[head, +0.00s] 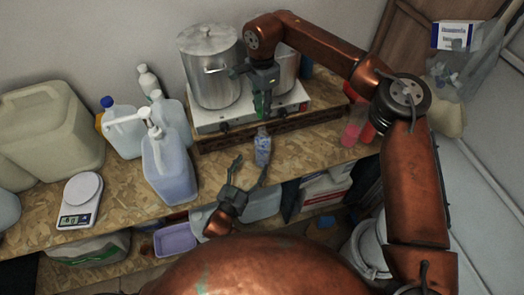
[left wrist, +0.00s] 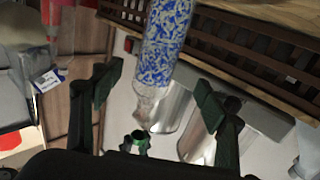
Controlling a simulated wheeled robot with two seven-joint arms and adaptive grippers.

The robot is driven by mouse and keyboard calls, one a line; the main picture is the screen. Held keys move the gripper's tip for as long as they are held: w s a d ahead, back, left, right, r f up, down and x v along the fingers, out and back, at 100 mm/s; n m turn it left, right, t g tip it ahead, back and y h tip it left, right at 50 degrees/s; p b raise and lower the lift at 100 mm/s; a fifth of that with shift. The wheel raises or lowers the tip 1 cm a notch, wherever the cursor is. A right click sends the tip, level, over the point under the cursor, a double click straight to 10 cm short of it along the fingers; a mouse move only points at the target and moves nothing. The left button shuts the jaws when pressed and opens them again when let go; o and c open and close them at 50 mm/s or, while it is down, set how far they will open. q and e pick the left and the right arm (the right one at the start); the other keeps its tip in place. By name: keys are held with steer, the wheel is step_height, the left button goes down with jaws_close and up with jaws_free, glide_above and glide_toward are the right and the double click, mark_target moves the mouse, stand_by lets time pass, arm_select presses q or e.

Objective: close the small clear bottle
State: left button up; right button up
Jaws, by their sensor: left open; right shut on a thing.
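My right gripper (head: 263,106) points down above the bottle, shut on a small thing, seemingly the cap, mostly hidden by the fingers. Its green tips also show in the left wrist view (left wrist: 137,142).
A hot plate (head: 250,115) with steel pots (head: 211,68) stands behind the bottle. A pump jug (head: 168,170), other jugs and a scale (head: 80,198) stand to the left. A pink container (head: 351,134) is to the right. A lilac tub (head: 175,241) is below the bench.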

mark_target(259, 153)
arm_select(q)
steer(key=x, duration=0.8)
steer(key=shift+w+d+r, duration=0.1)
steer(key=shift+w+d, duration=0.1)
arm_select(e)
steer(key=shift+s+d+r, duration=0.1)
steer(key=shift+s, duration=0.05)
arm_select(q)
steer(key=shift+w+d, duration=0.15)
steer(key=shift+w, duration=0.1)
steer(key=shift+w+d+r, duration=0.1)
steer(key=shift+d, duration=0.05)
arm_select(e)
steer(key=shift+s+r, duration=0.1)
steer(key=shift+s, duration=0.1)
arm_select(q)
steer(key=shift+w, duration=0.1)
arm_select(e)
steer(key=shift+w, duration=0.15)
arm_select(q)
steer(key=c, duration=1.8)
arm_select(e)
steer(key=shift+f, duration=2.55)
steer(key=shift+f, duration=0.85)
